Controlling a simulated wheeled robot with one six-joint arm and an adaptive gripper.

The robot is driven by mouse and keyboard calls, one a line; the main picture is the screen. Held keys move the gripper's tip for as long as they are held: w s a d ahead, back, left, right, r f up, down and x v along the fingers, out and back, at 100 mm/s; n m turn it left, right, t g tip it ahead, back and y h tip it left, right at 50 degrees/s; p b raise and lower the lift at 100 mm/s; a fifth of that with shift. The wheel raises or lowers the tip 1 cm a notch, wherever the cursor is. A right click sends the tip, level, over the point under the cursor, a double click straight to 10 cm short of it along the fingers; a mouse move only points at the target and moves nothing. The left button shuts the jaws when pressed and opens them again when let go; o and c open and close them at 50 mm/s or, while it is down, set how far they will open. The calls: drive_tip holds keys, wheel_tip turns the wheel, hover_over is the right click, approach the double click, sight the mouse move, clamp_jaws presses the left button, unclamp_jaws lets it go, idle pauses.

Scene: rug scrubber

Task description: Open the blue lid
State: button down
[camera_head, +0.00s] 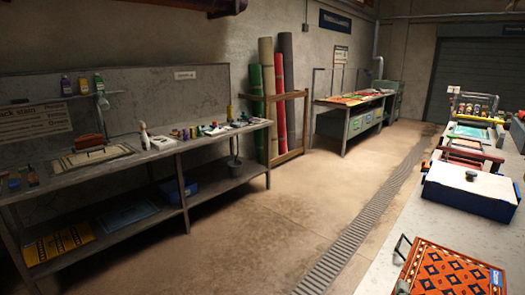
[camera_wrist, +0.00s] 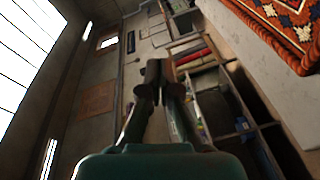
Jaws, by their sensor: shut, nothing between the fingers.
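On the right-hand bench in the head view stands a box with dark blue sides (camera_head: 468,203). A pale, whitish top with a dark round knob (camera_head: 471,175) covers it and looks closed; I cannot tell whether this is the blue lid. A blue container (camera_head: 177,190) also sits on the lower shelf of the left bench, too small to make out a lid. My gripper (camera_wrist: 156,70) shows only in the wrist view, shut and empty, with its fingers together in the air. No lid can be made out near it there.
An orange patterned rug (camera_head: 447,273) lies at the near end of the right bench; it also shows in the wrist view (camera_wrist: 290,25). Racks and bottles stand farther back. Rolled rugs (camera_head: 279,100) lean by the wall. The floor between the benches, with a drain grate (camera_head: 360,220), is clear.

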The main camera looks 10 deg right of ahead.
drive_tip(key=s+a+f+m+t+y, duration=0.1)
drive_tip(key=s+a+f+y, duration=0.2)
drive_tip(key=s+a+f, duration=0.5)
drive_tip(key=s+a+f+t+y, duration=0.1)
drive_tip(key=s+a+f+y, duration=0.3)
drive_tip(key=s+a+f, duration=0.45)
drive_tip(key=s+a+r+m+y, duration=0.1)
drive_tip(key=s+a+r+m, duration=0.1)
drive_tip(key=s, duration=0.9)
drive_tip(key=s+a+r+m+y, duration=0.2)
drive_tip(key=s+a+r+m, duration=0.1)
drive_tip(key=s, duration=0.9)
drive_tip(key=shift+s+a+r+m+g+y, duration=0.2)
drive_tip(key=shift+s+r+m+g+y, duration=0.15)
drive_tip(key=shift+r, duration=0.4)
drive_tip(key=c, duration=1.8)
unclamp_jaws()
drive_tip(key=shift+s+r, duration=0.2)
drive_tip(key=o, duration=0.4)
drive_tip(key=shift+s, duration=0.15)
drive_tip(key=shift+o, duration=1.3)
drive_tip(key=shift+r, duration=0.1)
